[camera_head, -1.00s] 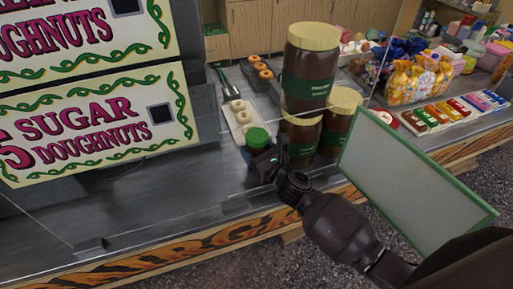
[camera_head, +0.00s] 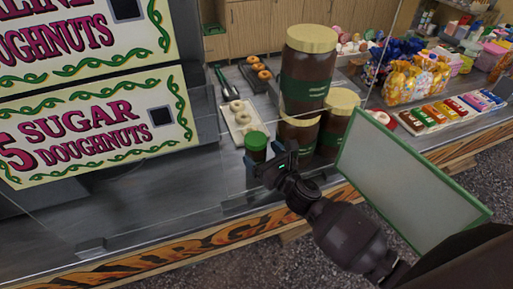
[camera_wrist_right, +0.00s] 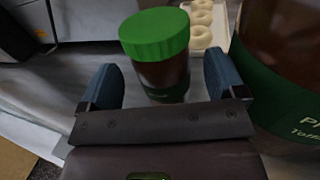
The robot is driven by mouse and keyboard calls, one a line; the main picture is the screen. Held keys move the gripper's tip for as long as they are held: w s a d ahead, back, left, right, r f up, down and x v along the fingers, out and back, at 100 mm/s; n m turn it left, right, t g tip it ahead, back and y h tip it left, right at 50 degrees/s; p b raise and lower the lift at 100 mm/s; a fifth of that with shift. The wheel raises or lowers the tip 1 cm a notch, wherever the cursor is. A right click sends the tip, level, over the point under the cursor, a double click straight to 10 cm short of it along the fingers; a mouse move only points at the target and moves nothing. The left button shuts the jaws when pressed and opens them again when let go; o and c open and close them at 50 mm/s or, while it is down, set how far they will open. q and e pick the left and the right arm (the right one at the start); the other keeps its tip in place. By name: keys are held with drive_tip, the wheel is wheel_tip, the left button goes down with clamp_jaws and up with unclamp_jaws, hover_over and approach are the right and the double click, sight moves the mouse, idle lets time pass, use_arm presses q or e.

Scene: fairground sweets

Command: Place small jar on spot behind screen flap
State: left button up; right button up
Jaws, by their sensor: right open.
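The small jar (camera_head: 257,148) has a green lid and a dark brown body and stands upright on the metal counter. In the right wrist view the small jar (camera_wrist_right: 160,75) shows upright, ahead of my palm and between the lines of my two blue fingers. My right gripper (camera_head: 266,163) is open on the near right side of the jar, with visible gaps beside it in the wrist view. A pale panel with a green frame (camera_head: 408,178), likely the screen flap, stands tilted right of my right arm. No marked spot can be made out. My left gripper is out of view.
Large brown jars with cream lids (camera_head: 308,80) stand close right of the small jar; one also shows in the wrist view (camera_wrist_right: 290,60). A doughnut tray (camera_head: 240,118) lies behind it. Doughnut signs (camera_head: 90,125) stand at left. Clear counter lies in front of them.

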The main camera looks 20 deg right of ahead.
drive_tip(key=v, duration=0.8)
drive_tip(key=shift+s, duration=0.15)
drive_tip(key=s+a+r+n+g+y, duration=0.1)
drive_tip(key=s+a+n+g+y, duration=0.4)
drive_tip(key=n, duration=0.7)
drive_tip(key=s+a+r+n+g+y, duration=0.15)
drive_tip(key=s+n, duration=0.45)
drive_tip(key=n, duration=0.7)
drive_tip(key=s+d+f+n+g+h, duration=0.3)
drive_tip(key=s+d+n+g+h, duration=0.1)
drive_tip(key=s+d+h, duration=0.25)
drive_tip(key=s+d+f+n+g+h, duration=0.3)
drive_tip(key=s+d+n+h, duration=0.15)
drive_tip(key=d+h, duration=0.2)
drive_tip(key=w+f+t+y, duration=0.1)
drive_tip(key=w+f+t, duration=0.5)
drive_tip(key=f, duration=0.4)
drive_tip(key=shift+w+d+t, duration=0.3)
drive_tip(key=shift+d+t, duration=0.05)
drive_tip(key=shift+t, duration=0.5)
drive_tip(key=shift+c, duration=0.2)
